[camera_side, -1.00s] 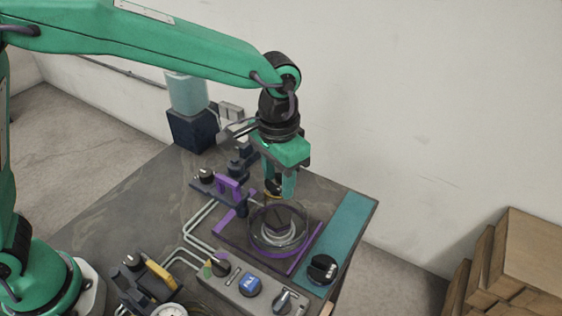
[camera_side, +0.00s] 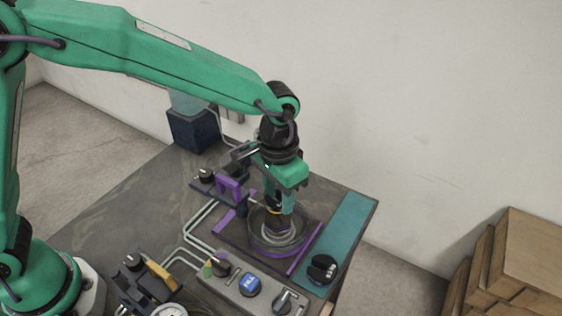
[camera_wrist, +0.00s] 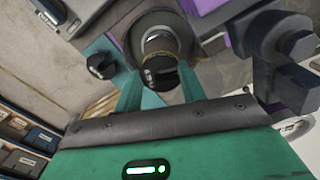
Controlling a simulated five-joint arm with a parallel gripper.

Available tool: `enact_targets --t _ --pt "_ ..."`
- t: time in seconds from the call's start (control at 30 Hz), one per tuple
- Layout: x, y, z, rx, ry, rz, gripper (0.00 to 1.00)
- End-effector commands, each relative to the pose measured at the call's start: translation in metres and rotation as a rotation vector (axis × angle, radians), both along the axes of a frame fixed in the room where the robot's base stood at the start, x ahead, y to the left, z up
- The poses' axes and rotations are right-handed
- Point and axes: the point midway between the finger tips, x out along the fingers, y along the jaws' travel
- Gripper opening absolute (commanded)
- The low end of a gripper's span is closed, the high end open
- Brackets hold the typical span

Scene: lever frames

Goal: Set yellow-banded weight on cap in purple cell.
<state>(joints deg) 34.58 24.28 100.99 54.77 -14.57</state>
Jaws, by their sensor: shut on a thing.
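My gripper (camera_side: 278,203) is shut on the dark yellow-banded weight (camera_side: 274,208) and points down over the purple cell. The cell's clear round vessel (camera_side: 252,238) stands on a dark plate with purple trim, and the weight is at or just inside its rim. The dark cap (camera_side: 277,228) shows inside, directly below the weight. I cannot tell whether the two touch. In the wrist view, the weight (camera_wrist: 160,74) lies between the fingertips of my gripper (camera_wrist: 159,88), with the pale ring around the cap behind it.
A purple bracket (camera_side: 229,188) and a dark knob (camera_side: 205,175) stand left of the vessel. A teal strip (camera_side: 345,225) with a black knob (camera_side: 322,268) runs along the right edge.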

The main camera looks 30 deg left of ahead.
Motion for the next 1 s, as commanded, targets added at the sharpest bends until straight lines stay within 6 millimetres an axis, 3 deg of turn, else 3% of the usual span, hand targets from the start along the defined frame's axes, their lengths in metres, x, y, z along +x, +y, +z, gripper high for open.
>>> enact_targets --t 0.5,1.0 --pt "0.000 0.000 -0.027 0.000 0.001 0.000 0.10" --pt "0.000 0.000 -0.033 0.000 -0.001 0.000 0.10"
